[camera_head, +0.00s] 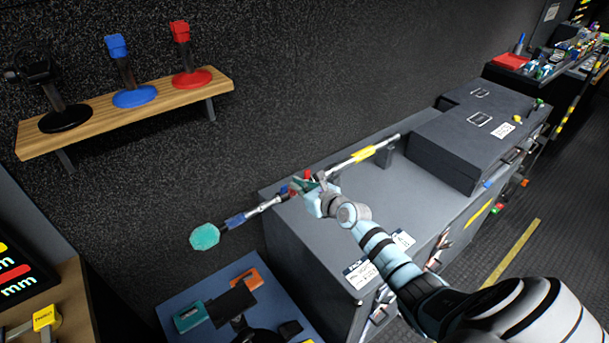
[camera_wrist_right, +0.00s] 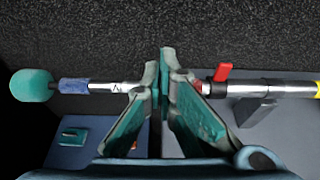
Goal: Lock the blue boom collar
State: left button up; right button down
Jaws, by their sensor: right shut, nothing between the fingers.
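A boom pole (camera_head: 265,206) lies across the top of the grey cabinet and sticks out past its left edge. It has a teal foam tip (camera_head: 204,237) and a blue sleeve (camera_head: 236,220) behind the tip, which also shows in the right wrist view (camera_wrist_right: 75,86). A red lever (camera_wrist_right: 222,72) stands up on the pole to the right of the fingers. My right gripper (camera_wrist_right: 163,62) is shut and empty at the pole, its fingers hiding part of it; it also shows in the head view (camera_head: 303,186). I cannot make out a separate blue lever. My left gripper is not in view.
A support block (camera_wrist_right: 256,112) holds the pole above the cabinet top (camera_head: 375,190). A dark case (camera_head: 465,145) stands at the right. A wooden shelf (camera_head: 85,125) with several stands is on the wall. A blue mat (camera_head: 225,272) with items lies below the tip.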

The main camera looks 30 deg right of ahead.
jog(key=shift+s+d+r, duration=0.1)
jog(key=shift+s+r, duration=0.25)
jog(key=shift+r, duration=0.3)
jog(key=shift+s+d+r, duration=0.1)
jog(key=shift+s+r, duration=0.25)
jog(key=shift+r, duration=0.25)
jog(key=shift+s+d+r, duration=0.1)
jog(key=shift+s+r, duration=0.25)
jog(key=shift+r, duration=0.3)
jog(key=shift+w+a, duration=0.1)
